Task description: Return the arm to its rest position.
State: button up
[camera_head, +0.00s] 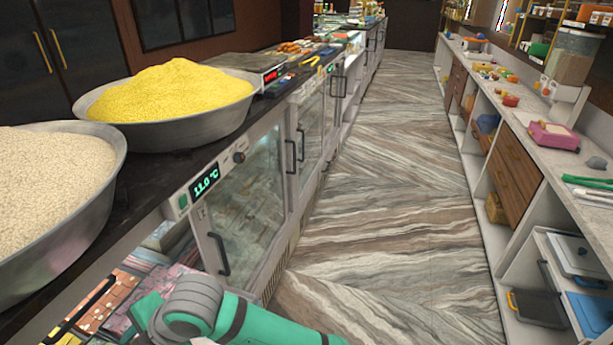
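My green and grey arm (238,318) shows at the bottom of the head view, low beside the front of the glass-fronted counter. One rounded grey joint and part of a green link are visible. The rest of the arm runs out of the bottom edge. My gripper is not in view, so whether it holds anything cannot be seen.
A metal bowl of yellow grains (165,139) and one of pale grains (105,205) stand on the dark counter at left. A display door (222,255) is close to my arm. The marbled aisle floor (385,180) is clear. Shelving (488,225) lines the right.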

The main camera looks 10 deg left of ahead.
jog(key=w+a+r+m+t+y, duration=0.45)
jog(key=w+r+m+y, duration=0.25)
jog(key=r+m+y, duration=0.3)
jog(key=w+d+f+m+t+h, duration=0.3)
jog(key=d+f+m+t, duration=0.1)
jog(key=d+m+t, duration=0.3)
jog(key=w+d+f+m+t+h, duration=0.2)
jog(key=w+d+f+m+t, duration=0.1)
jog(key=d+m+t, duration=0.4)
jog(key=s+d+f+m+h, duration=0.4)
jog(key=d+f+h, duration=0.1)
jog(key=d+f, duration=0.25)
jog(key=s+d+f+m+h, duration=0.4)
jog(key=d+f+h, duration=0.15)
jog(key=d, duration=0.35)
jog(key=s+d+f+g+h, duration=0.1)
jog(key=s+d+f, duration=0.3)
jog(key=s+d, duration=0.9)
jog(key=s+h, duration=0.1)
jog(key=s, duration=0.2)
jog(key=shift+s+d+g, duration=0.15)
jog(key=shift+d+g, duration=0.15)
jog(key=shift+g, duration=0.05)
